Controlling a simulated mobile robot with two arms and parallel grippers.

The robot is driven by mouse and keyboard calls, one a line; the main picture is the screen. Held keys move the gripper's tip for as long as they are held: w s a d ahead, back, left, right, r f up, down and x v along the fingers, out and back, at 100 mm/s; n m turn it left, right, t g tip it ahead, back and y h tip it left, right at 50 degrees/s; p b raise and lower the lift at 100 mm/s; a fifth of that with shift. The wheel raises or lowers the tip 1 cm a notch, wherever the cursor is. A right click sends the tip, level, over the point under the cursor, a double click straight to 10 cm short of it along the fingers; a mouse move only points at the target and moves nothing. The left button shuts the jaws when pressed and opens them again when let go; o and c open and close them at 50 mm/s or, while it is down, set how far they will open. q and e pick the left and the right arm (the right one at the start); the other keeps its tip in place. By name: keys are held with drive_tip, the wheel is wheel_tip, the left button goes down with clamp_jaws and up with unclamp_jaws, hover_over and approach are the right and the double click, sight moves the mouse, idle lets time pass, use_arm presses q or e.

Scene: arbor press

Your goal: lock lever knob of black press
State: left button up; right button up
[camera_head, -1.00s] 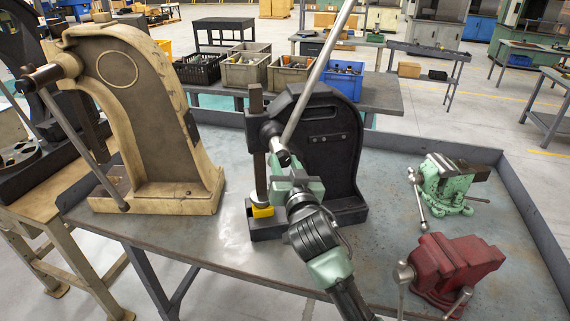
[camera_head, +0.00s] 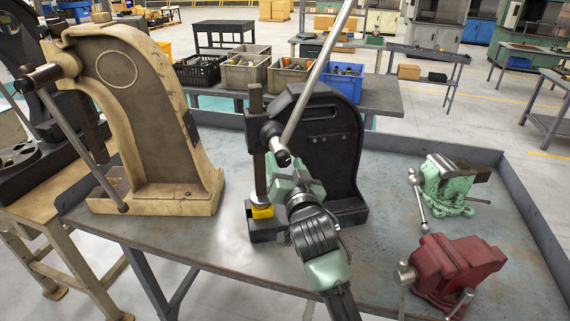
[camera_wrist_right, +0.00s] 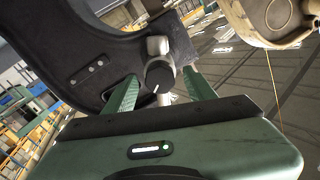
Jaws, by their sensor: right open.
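The black press (camera_head: 322,140) stands on the grey table at centre. Its long metal lever (camera_head: 316,85) slants up to the right from the hub. The dark round lever knob (camera_head: 282,158) sits at the hub's near end, and it also shows in the right wrist view (camera_wrist_right: 158,75) with a white mark on its face. My right gripper (camera_head: 283,181) is open and empty, just below and in front of the knob. In the wrist view the knob appears between its two green fingers; I see no contact. My left gripper is out of view.
A tan press (camera_head: 150,120) stands to the left. A green vise (camera_head: 445,185) and a red vise (camera_head: 455,268) sit to the right. A yellow block (camera_head: 262,212) is under the black press's ram. The table (camera_head: 390,190) is bare between press and vises.

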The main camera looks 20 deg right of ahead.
drive_tip(key=s+b, duration=0.2)
drive_tip(key=s, duration=0.5)
drive_tip(key=shift+s+a+b, duration=0.25)
drive_tip(key=shift+a+b, duration=0.1)
